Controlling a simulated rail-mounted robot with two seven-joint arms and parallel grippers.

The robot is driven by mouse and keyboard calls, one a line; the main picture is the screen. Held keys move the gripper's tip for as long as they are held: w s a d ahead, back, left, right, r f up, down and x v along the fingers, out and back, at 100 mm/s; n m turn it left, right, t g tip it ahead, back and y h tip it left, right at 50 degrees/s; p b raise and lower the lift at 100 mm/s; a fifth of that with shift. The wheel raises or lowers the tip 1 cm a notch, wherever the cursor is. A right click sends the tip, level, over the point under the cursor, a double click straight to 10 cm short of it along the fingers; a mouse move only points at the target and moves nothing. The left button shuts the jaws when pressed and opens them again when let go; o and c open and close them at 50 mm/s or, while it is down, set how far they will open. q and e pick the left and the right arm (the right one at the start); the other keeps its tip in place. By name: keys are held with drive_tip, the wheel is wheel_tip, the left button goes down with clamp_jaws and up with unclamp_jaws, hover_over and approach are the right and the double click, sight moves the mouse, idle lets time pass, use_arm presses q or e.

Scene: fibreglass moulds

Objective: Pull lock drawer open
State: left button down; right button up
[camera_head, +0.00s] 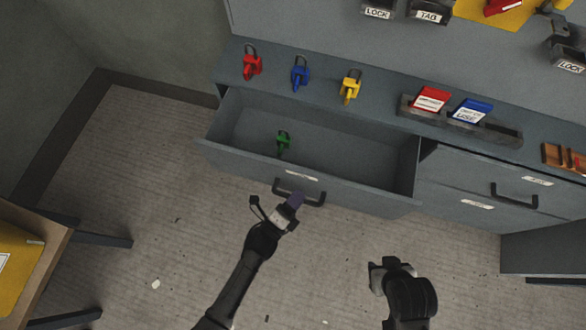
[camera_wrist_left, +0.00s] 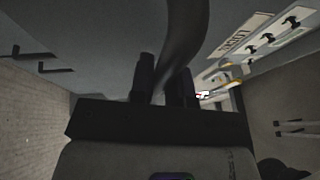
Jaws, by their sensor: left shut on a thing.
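The lock drawer (camera_head: 345,184) is pulled out of the grey cabinet at the left, and its inside shows. A green padlock (camera_head: 283,141) is in the drawer near its left part. My left gripper (camera_head: 285,199) is at the dark bar handle (camera_head: 314,199) on the drawer front and is shut on it. In the left wrist view the handle (camera_wrist_left: 183,45) rises from between the two fingers (camera_wrist_left: 163,85). My right gripper (camera_head: 380,268) hangs over the floor to the right of the left arm, apart from the cabinet; its fingers do not show clearly.
Red (camera_head: 252,66), blue (camera_head: 300,76) and yellow (camera_head: 349,88) padlocks stand on the cabinet top. A tag rack (camera_head: 420,110) is right of them. A closed drawer with its own handle (camera_head: 514,196) is at the right. A wooden table (camera_head: 45,250) is at the left.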

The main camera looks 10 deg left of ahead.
use_arm(q)
drive_tip(key=shift+s, duration=0.25)
drive_tip(key=c, duration=1.1)
unclamp_jaws()
drive_tip(key=shift+a, duration=0.1)
drive_tip(key=shift+s, duration=0.1)
drive_tip(key=p+v, duration=0.3)
drive_tip(key=v, duration=1)
drive_tip(key=shift+s+a, duration=0.15)
drive_tip(key=shift+s, duration=0.15)
